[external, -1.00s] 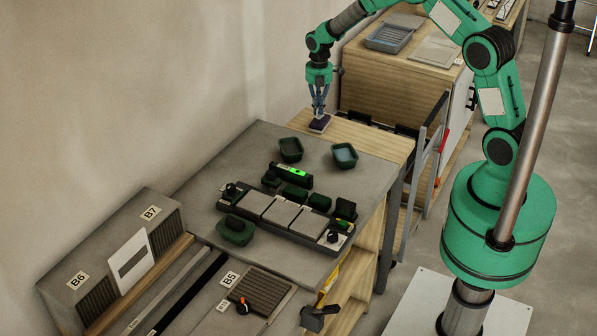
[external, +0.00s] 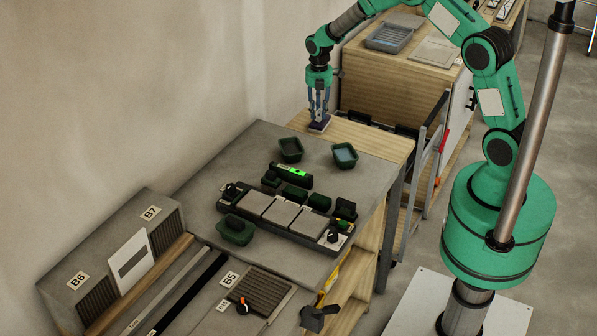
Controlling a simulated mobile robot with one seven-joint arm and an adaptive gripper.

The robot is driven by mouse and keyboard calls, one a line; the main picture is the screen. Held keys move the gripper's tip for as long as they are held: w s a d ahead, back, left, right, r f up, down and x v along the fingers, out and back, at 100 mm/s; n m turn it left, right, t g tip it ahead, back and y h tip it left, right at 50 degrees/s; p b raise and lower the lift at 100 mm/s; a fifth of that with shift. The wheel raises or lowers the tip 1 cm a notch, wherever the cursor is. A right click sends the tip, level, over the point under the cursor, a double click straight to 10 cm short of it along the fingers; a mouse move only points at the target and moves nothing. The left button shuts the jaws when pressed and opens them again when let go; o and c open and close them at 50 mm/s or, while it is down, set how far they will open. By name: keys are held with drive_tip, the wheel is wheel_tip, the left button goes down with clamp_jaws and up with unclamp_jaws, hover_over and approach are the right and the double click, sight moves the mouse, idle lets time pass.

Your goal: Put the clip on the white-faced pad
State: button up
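A small dark purple pad (external: 319,127) with a pale edge lies on the wooden surface at the back of the grey worktop. My gripper (external: 319,117) points straight down just above it. Its two fingers look spread apart, with a gap between them. The fingertips reach down to the pad's top or very close to it; contact cannot be told. I cannot make out the clip as a separate thing; it may be hidden by the fingers or too small to tell from the pad.
On the grey worktop (external: 245,145) stand two dark green bins (external: 291,150) (external: 344,156). A dark rack with grey tiles (external: 281,213), a level with a green vial (external: 292,174) and several dark green blocks are nearer. The wall is close at left.

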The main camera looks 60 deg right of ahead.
sight(318, 119)
drive_tip(key=shift+r, duration=0.1)
wheel_tip(318, 119, up, 12)
drive_tip(key=p, duration=0.1)
idle(0.5)
drive_tip(key=shift+r, duration=0.15)
idle(0.5)
